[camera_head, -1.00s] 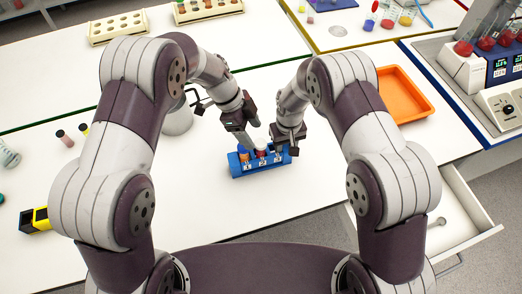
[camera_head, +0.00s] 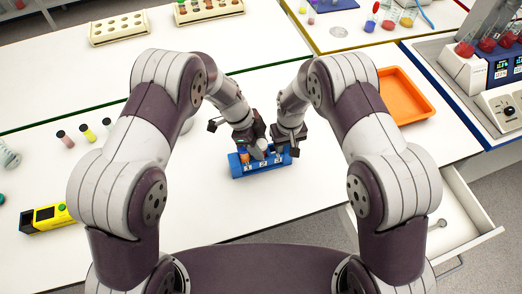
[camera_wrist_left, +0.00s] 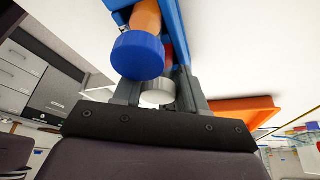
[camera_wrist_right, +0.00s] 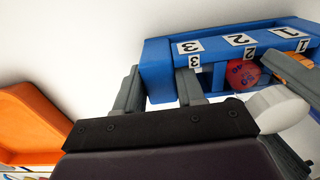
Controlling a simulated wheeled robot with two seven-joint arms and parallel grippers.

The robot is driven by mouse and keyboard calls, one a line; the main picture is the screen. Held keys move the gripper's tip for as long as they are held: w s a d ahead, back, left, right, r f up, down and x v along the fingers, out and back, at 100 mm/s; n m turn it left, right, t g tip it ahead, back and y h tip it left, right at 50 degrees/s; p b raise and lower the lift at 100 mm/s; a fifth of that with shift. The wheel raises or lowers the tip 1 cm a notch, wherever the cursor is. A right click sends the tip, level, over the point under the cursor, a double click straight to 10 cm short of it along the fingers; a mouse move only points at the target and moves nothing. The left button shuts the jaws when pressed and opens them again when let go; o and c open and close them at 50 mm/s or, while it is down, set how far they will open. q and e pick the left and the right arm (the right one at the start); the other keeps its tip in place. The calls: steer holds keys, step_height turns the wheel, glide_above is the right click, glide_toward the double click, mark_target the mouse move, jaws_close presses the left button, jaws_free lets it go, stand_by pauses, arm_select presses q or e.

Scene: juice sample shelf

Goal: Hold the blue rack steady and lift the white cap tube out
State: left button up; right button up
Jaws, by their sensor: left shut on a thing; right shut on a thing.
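The blue rack (camera_head: 238,172) sits on the white table, with slots labelled 1, 2 and 3. The white cap tube (camera_wrist_right: 276,109) has red contents and stands in the slot labelled 2. My left gripper (camera_wrist_left: 160,88) is shut on the white cap tube; the fingers flank its cap in the left wrist view. A tube with a blue cap (camera_wrist_left: 138,56) and orange contents stands beside it in slot 1. My right gripper (camera_wrist_right: 161,88) is shut on the blue rack at the slot 3 end. The grippers hide part of the rack in the head view.
An orange tray (camera_head: 404,97) lies to the right of the rack, above an open drawer (camera_head: 455,215). Several small vials (camera_head: 87,133) and a yellow-black box (camera_head: 48,217) are at the left. The table in front of the rack is clear.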

arm_select(q)
step_height(320, 180, up, 10)
steer(key=shift+r, duration=0.1)
arm_select(e)
steer(key=o, duration=1.2)
steer(key=shift+o, duration=0.2)
step_height(320, 180, up, 12)
